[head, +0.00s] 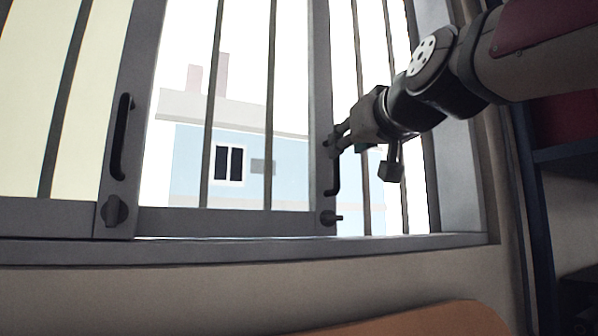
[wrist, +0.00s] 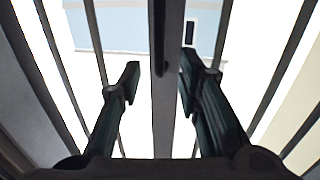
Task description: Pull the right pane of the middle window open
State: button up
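The pane (head: 235,222) is a grey-framed sliding window panel with outside bars behind it. Its right upright (head: 320,70) carries a dark vertical handle (head: 335,178), partly hidden by my gripper in the head view. My gripper (head: 333,141) is at the upper part of this handle. In the wrist view my gripper (wrist: 160,75) is open, with one finger on each side of the upright. The dark handle (wrist: 158,40) lies between the fingertips, nearer the left one. Contact with the handle cannot be told.
A second handle (head: 122,137) and a knob (head: 114,211) sit on the upright further left. A small latch (head: 329,218) is below the handle near my gripper. The sill (head: 250,248) runs underneath. A dark shelf (head: 560,153) stands at the right, and an orange-brown surface (head: 420,320) is below.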

jog(key=shift+s+d, duration=0.25)
jog(key=shift+s, duration=1.05)
jog(key=shift+s+d, duration=0.2)
jog(key=shift+s, duration=1.05)
